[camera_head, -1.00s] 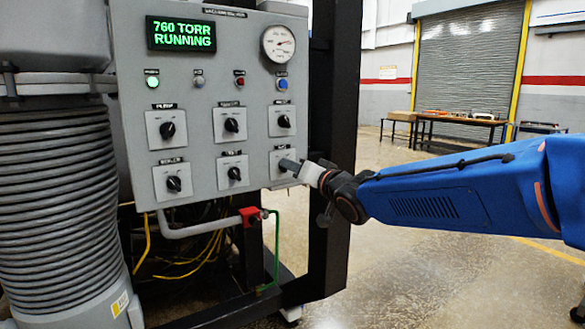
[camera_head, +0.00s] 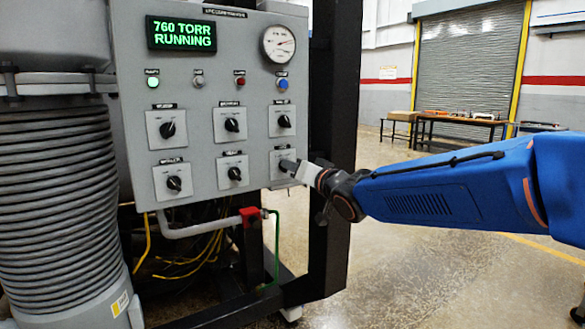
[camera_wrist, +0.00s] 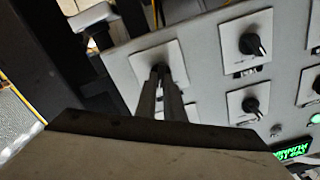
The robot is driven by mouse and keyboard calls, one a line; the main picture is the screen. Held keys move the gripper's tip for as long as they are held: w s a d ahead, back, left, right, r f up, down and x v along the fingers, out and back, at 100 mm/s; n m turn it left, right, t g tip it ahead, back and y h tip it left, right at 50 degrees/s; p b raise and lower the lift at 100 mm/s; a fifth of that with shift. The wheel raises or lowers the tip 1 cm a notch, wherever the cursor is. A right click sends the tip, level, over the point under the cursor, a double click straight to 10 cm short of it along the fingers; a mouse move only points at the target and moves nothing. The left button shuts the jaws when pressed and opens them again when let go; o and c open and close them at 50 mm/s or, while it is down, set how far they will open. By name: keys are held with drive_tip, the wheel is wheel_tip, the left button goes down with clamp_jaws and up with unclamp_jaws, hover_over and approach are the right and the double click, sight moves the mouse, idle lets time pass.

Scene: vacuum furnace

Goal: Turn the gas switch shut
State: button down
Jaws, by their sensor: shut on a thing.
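The grey control panel (camera_head: 205,110) carries two rows of black rotary switches on pale square plates. My gripper (camera_head: 288,165) is at the lower right switch (camera_head: 284,176), reaching it from the right. In the wrist view the two narrow fingers (camera_wrist: 160,85) are closed on the black knob of that switch, in front of its pale plate (camera_wrist: 178,58). The fingers hide most of the knob, so its angle is hard to tell. The labels are too small to read, so I cannot tell by name which is the gas switch.
The display (camera_head: 181,34) reads 760 TORR RUNNING, with a round gauge (camera_head: 279,44) to its right. A green lamp (camera_head: 152,82) is lit. A black frame post (camera_head: 335,130) stands close behind my gripper. A red valve part (camera_head: 250,216) sits below the panel.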

drive_tip(key=n, duration=1.1)
drive_tip(key=shift+s+a+n, duration=0.15)
drive_tip(key=shift+a+n, duration=0.1)
drive_tip(key=shift+n, duration=0.05)
idle(0.3)
drive_tip(key=c, duration=1.9)
unclamp_jaws()
drive_tip(key=shift+o, duration=0.2)
drive_tip(key=v, duration=1.7)
drive_tip(key=shift+s+d, duration=0.2)
